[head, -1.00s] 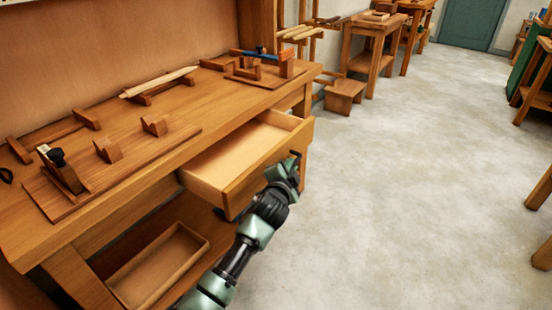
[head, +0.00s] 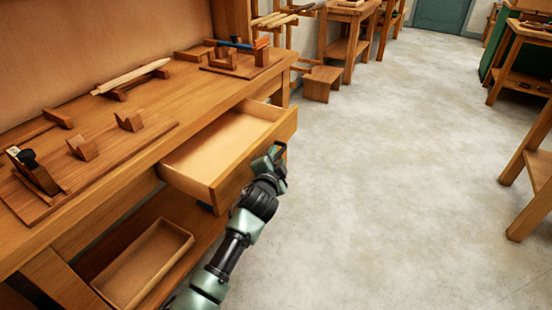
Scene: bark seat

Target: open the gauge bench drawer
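The gauge bench (head: 105,130) is a long wooden workbench on the left of the head view. Its drawer (head: 215,160) is pulled well out, and its pale, empty inside shows.
The bench top carries wooden cradles, a pale wooden strip (head: 130,77), a plane (head: 32,170) and a blue-handled tool (head: 233,44). An open tray (head: 145,262) lies on the lower shelf. A small stool (head: 322,84) stands beyond.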

